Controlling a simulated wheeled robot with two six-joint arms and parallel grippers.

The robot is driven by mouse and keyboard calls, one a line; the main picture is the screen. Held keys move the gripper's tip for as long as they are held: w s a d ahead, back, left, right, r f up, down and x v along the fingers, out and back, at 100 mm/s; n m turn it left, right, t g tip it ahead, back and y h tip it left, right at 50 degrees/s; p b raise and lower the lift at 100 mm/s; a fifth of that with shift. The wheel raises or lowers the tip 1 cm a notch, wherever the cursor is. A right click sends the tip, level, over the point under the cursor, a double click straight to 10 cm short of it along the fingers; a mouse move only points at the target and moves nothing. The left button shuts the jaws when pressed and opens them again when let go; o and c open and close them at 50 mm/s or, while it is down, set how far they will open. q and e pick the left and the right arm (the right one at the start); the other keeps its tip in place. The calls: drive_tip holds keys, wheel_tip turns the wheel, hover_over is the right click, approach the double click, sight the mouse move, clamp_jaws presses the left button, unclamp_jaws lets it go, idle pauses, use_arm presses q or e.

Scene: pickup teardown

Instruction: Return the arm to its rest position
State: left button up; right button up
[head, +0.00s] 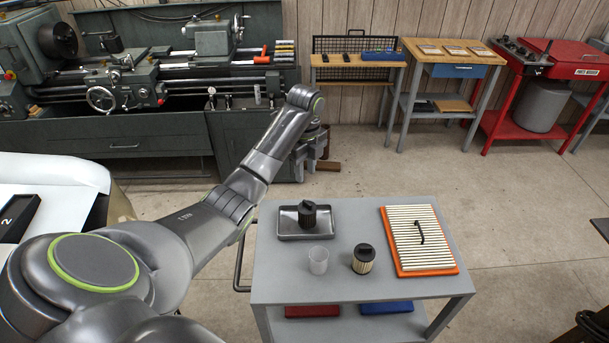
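My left arm reaches in from the lower left and stretches over the floor past the back left of the grey cart (355,287). My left gripper (313,160) is at its far end, pointing down in front of the lathe cabinet, away from the cart. Its fingers are small and dark here, so I cannot tell whether they are open or shut. I see nothing clearly held in it. My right gripper is not in view.
The cart carries a tray (288,236) with a black-capped part (307,214), a clear cup (318,260), a pleated canister filter (363,259) and an orange-framed flat filter (418,240). A lathe (130,85) and benches line the wall.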

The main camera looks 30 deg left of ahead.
use_arm(q)
drive_tip(key=shift+w+a+f, duration=0.2)
drive_tip(key=shift+a, duration=0.2)
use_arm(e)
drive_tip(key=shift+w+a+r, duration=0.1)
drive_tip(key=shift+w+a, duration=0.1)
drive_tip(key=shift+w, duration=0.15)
